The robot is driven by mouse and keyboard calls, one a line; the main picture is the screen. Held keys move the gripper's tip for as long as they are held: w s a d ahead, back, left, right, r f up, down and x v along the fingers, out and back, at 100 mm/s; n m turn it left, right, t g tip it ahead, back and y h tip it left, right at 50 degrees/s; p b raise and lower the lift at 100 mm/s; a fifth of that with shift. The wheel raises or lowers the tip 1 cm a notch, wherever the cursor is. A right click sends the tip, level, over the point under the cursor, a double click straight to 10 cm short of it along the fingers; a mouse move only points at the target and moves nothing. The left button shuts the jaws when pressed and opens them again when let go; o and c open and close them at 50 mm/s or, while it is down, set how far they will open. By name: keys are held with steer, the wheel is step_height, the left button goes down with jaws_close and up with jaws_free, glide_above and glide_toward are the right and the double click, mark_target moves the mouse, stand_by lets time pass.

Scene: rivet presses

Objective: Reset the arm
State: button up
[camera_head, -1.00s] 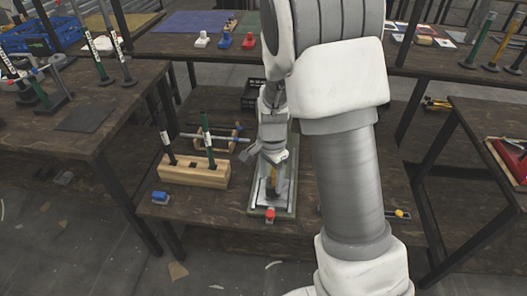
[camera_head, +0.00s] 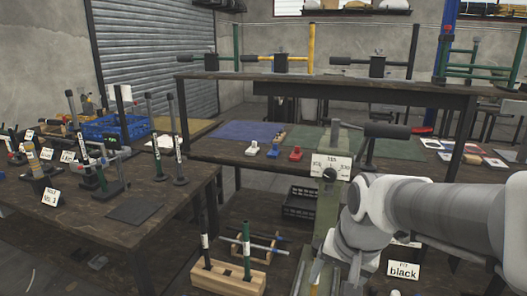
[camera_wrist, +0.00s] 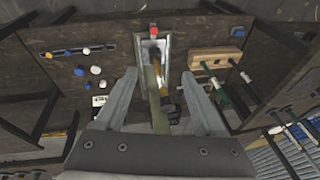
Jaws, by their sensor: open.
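My gripper (camera_wrist: 158,75) is open in the wrist view. Its two grey fingers are spread wide, with nothing gripped between them. Beyond the fingers lies a press (camera_wrist: 167,45) with a light base plate, a yellow part and a red piece at its end. In the head view, my arm reaches in from the right and bends down beside a green-grey press column (camera_head: 327,215) with a white dial plate and a dark lever. My fingers are not clearly visible there.
A wooden block (camera_head: 228,278) with upright dark and green rods stands left of the press, also showing in the wrist view (camera_wrist: 215,57). The left table (camera_head: 150,195) holds several tools. A "black" label (camera_head: 403,270) sits at lower right. Small blue and white knobs (camera_wrist: 95,70) lie nearby.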

steer(key=s+d+r+n+t, duration=0.1)
steer(key=s+r+n+t, duration=0.1)
steer(key=s+r+n, duration=0.5)
step_height(320, 180, up, 14)
steer(key=s+m+p, duration=0.2)
steer(key=p, duration=1.3)
steer(key=shift+s+d+f+h+p, duration=0.2)
steer(key=shift+s+f+h+p, duration=0.1)
steer(key=shift+h, duration=0.1)
steer(key=shift+d, duration=0.15)
steer(key=shift+d, duration=0.1)
steer(key=shift+w, duration=0.15)
